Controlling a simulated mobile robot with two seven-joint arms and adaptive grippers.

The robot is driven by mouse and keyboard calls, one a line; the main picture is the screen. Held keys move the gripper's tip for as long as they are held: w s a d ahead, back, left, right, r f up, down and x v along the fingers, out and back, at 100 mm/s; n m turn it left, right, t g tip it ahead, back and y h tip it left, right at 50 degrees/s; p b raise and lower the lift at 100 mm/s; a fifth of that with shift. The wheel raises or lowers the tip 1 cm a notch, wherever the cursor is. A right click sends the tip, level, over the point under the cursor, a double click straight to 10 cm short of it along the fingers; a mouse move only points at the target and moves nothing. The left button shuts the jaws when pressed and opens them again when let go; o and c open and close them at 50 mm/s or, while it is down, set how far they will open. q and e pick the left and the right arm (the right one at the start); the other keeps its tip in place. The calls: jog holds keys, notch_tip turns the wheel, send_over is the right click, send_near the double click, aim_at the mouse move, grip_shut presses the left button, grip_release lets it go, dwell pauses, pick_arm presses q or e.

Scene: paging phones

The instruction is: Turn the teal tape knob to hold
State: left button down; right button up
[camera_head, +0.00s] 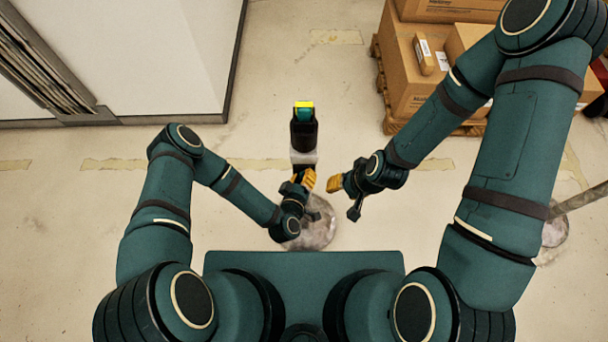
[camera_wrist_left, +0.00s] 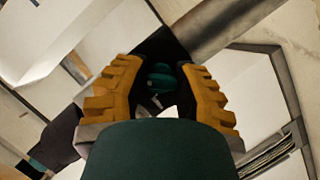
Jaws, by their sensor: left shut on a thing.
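The teal tape knob (camera_wrist_left: 161,80) shows between the two yellow finger pads of my left gripper (camera_wrist_left: 160,90) in the left wrist view. The pads close on it from both sides, and a dark surface lies behind it. In the head view my left gripper (camera_head: 304,180) is at the front of a dark upright unit (camera_head: 303,137) with a teal and yellow top, and the knob is hidden there. The knob's marks cannot be read. My right gripper (camera_head: 336,183) hangs just to the right, apart from the unit; its finger gap is unclear.
The unit stands on a post with a round base (camera_head: 322,232) on the floor. Cardboard boxes (camera_head: 405,75) sit on a pallet (camera_head: 383,100) at the back right. A large white cabinet (camera_head: 130,60) is at the back left. Floor between is open.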

pick_arm(q)
jog(key=shift+a, duration=0.1)
jog(key=c, duration=0.7)
grip_release()
jog(key=shift+o, duration=0.2)
jog(key=shift+s, duration=0.1)
jog(key=v, duration=1.1)
jog(key=shift+s, duration=0.35)
jog(key=shift+a+r, duration=0.1)
